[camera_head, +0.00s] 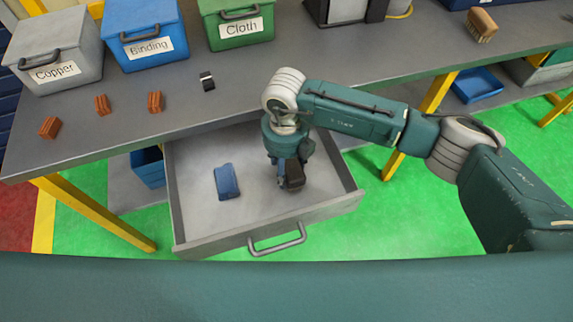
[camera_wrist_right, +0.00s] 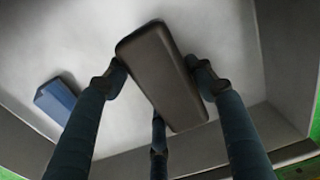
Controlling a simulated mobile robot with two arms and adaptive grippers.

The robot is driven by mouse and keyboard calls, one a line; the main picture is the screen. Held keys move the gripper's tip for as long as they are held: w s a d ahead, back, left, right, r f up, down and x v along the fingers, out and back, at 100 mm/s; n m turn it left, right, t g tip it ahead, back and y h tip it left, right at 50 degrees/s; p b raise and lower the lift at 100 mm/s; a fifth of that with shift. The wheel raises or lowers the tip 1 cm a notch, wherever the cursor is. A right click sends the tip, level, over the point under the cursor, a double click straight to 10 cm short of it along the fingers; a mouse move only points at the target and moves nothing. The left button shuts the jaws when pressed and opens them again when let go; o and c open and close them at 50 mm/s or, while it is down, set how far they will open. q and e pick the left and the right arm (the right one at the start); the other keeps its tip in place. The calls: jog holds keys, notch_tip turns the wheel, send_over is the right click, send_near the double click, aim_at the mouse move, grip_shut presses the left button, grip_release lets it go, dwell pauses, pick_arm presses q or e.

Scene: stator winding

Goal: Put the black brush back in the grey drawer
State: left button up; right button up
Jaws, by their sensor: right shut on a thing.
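The grey drawer (camera_head: 190,222) is pulled open below the bench top. My right gripper (camera_head: 287,180) points down inside the drawer area, toward its right side. It is shut on the black brush (camera_head: 296,175), whose dark back also shows between the fingers in the right wrist view (camera_wrist_right: 160,75). The brush's underside is hidden, and I cannot tell whether it touches the drawer floor. A blue block-like item (camera_head: 227,182) lies on the drawer floor to the left of the brush; it also shows in the right wrist view (camera_wrist_right: 56,99). My left gripper is not in view.
Grey Copper (camera_head: 55,50), blue Binding (camera_head: 141,35) and green Cloth (camera_head: 236,24) boxes stand at the back of the bench (camera_head: 230,95). Copper coils (camera_head: 102,105) and a small black-and-white item (camera_head: 207,81) lie in front. A wooden brush (camera_head: 481,25) lies far right.

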jog(key=o, duration=1.1)
jog(key=shift+w+d+f, duration=0.1)
jog(key=shift+w+f, duration=0.05)
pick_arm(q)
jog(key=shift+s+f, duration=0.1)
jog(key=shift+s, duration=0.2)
pick_arm(e)
jog(key=shift+r+p, duration=0.3)
jog(key=shift+p, duration=0.1)
jog(key=shift+r, duration=0.3)
notch_tip(320, 180, up, 11)
jog(key=shift+r+b, duration=0.15)
jog(key=shift+b, duration=0.95)
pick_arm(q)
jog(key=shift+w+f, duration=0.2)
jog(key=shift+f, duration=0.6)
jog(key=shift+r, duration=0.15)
pick_arm(e)
jog(key=shift+r, duration=0.1)
